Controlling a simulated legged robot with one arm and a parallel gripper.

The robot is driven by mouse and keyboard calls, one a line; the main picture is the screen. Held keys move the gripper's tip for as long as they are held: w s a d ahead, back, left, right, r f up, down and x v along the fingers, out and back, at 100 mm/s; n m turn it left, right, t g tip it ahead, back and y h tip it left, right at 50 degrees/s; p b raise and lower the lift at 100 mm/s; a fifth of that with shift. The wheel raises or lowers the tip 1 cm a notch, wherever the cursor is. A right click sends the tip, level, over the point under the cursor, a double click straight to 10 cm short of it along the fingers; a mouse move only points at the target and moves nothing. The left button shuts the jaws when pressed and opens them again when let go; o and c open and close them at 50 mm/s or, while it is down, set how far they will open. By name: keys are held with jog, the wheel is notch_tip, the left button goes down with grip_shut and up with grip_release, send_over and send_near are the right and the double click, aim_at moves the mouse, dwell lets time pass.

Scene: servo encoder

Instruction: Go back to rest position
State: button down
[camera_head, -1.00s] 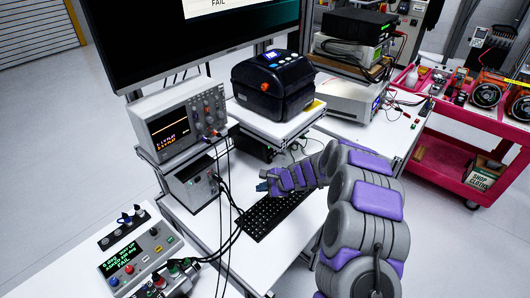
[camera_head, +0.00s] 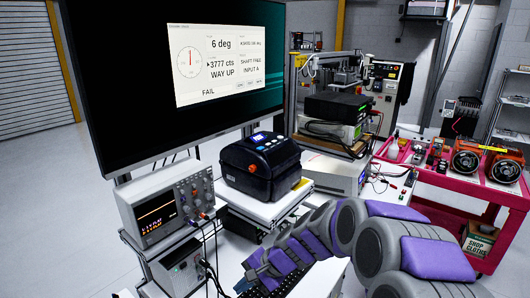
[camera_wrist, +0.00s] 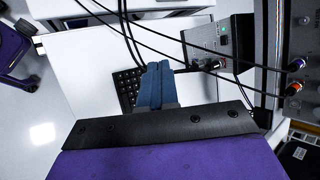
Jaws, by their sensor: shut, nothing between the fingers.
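My gripper (camera_wrist: 155,88) shows in the wrist view with its blue fingers together and nothing between them. It is above the white bench, over part of the black keyboard (camera_wrist: 126,88). In the head view my grey and purple arm reaches in from the lower right, and my gripper (camera_head: 246,272) is near the keyboard (camera_head: 262,292), at the front of the bench. The arm hides much of the bench and keyboard.
A large monitor (camera_head: 185,125) reads FAIL. A black printer (camera_head: 260,165) sits behind my arm. A pink cart (camera_head: 465,190) stands at the right.

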jog(key=s+d+r+n+h, duration=0.2)
jog(key=s+d, duration=0.4)
jog(key=s, duration=0.5)
jog(key=s+d+r+n+g+h, duration=0.1)
jog(key=s+d+r+n+h, duration=0.1)
jog(key=s+d, duration=0.5)
jog(key=s+d+r+n+g+h, duration=0.1)
jog(key=s+d+h, duration=0.3)
jog(key=s, duration=1.1)
jog(key=d+n, duration=0.1)
jog(key=d, duration=0.1)
jog(key=shift+d+r+n, duration=0.3)
jog(key=shift+d+r, duration=0.05)
jog(key=shift+r, duration=0.05)
jog(key=shift+w+a, duration=0.1)
jog(key=shift+a, duration=0.05)
